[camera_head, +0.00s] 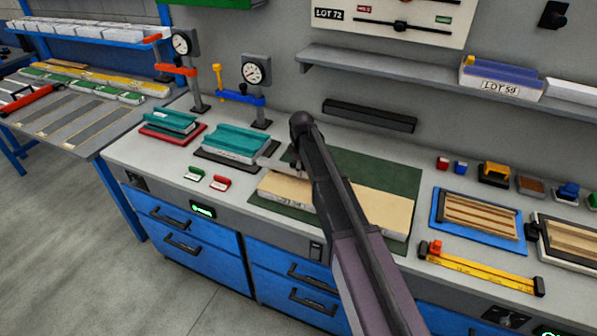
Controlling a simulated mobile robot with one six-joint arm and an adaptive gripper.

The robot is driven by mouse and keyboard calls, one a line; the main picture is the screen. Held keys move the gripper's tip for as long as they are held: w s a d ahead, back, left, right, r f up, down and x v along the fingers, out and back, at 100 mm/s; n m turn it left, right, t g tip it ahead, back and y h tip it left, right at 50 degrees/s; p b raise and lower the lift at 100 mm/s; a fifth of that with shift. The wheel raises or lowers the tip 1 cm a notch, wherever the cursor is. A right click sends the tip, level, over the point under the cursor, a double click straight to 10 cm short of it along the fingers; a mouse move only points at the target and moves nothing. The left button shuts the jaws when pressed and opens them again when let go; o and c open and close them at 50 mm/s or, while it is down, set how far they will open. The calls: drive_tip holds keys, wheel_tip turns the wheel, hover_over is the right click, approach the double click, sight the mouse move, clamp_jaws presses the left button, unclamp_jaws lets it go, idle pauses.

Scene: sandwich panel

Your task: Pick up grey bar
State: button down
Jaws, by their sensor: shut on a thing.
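My gripper (296,166) is low over the middle of the bench, at the left part of the green mat (379,163). It is shut on a light grey flat bar (270,163), whose left end sticks out beside the fingers. My own arm hides much of the gripper and the bar's right part. The bar lies just behind a pale tan panel (285,189) on the mat. I cannot tell whether the bar touches the mat or is lifted.
A long dark bar (369,115) lies at the back wall. Teal blocks (235,140) and dial gauges (256,72) stand to the left. A blue-framed tray (437,218) and a yellow clamp bar (480,270) lie to the right. A shelf (400,75) overhangs the back.

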drive_tip(key=shift+w+r, duration=0.1)
drive_tip(key=shift+r, duration=0.05)
wheel_tip(320, 180, up, 4)
drive_tip(key=p, duration=0.4)
drive_tip(key=shift+f, duration=0.25)
drive_tip(key=s+d, duration=0.3)
drive_tip(key=s, duration=0.4)
drive_tip(key=s+d+r+p, duration=0.1)
drive_tip(key=s+d, duration=0.2)
drive_tip(key=s, duration=0.4)
drive_tip(key=shift+s+d, duration=0.3)
drive_tip(key=shift+d, duration=0.05)
drive_tip(key=shift+s, duration=0.1)
idle(0.4)
drive_tip(key=shift+d, duration=0.1)
